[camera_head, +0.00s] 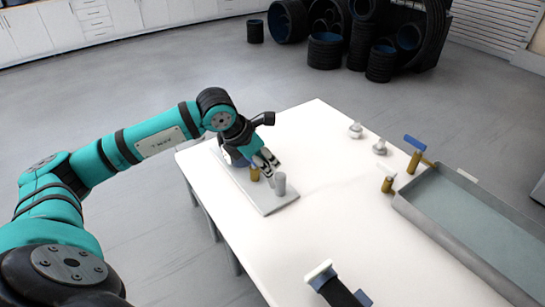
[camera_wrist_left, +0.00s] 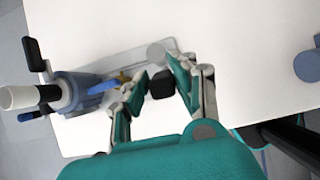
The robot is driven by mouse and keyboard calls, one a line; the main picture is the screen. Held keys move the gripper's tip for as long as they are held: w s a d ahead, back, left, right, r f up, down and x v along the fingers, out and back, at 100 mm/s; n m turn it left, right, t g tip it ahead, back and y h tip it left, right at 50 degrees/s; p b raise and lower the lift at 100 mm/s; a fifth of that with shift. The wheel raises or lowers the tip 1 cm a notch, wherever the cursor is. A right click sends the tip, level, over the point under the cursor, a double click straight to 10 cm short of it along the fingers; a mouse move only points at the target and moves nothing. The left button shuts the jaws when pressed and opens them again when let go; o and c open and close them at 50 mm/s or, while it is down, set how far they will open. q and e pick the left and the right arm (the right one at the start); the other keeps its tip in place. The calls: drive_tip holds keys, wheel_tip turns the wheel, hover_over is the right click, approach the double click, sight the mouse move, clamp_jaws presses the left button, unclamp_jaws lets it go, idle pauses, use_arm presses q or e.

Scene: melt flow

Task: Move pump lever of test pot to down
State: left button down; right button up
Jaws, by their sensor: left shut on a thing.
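The test pot's grey base plate (camera_head: 278,208) lies on the left part of the white table, with a grey cylinder (camera_head: 280,184) and a brass-coloured fitting (camera_head: 254,174) on it. My left gripper (camera_head: 268,165) is low over the plate, pointing down. In the left wrist view, its fingers (camera_wrist_left: 158,82) are on either side of a black block (camera_wrist_left: 162,86), which looks like the lever's grip. The lever's arm is hidden, so its angle cannot be told. A blue-grey body with white and black parts (camera_wrist_left: 75,92) stands left of the fingers. My right gripper is out of view.
The white table (camera_head: 330,200) has free room in its middle. A grey metal tank (camera_head: 430,225) stands at the right, near brass valves (camera_head: 414,160) and small white fittings (camera_head: 380,147). A black tube with a white end (camera_head: 335,285) is at the near edge.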

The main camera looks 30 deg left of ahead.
use_arm(q)
drive_tip(key=shift+s+f, duration=0.15)
drive_tip(key=shift+f, duration=0.1)
drive_tip(key=shift+s+a+f+b, duration=0.35)
drive_tip(key=shift+s+b, duration=0.1)
drive_tip(key=shift+b, duration=0.2)
drive_tip(key=shift+s+a+f+b, duration=0.1)
drive_tip(key=shift+s+b, duration=0.25)
drive_tip(key=shift+s, duration=0.1)
drive_tip(key=shift+s+a+f+b, duration=0.1)
drive_tip(key=shift+s+b, duration=0.25)
drive_tip(key=shift+s, duration=0.05)
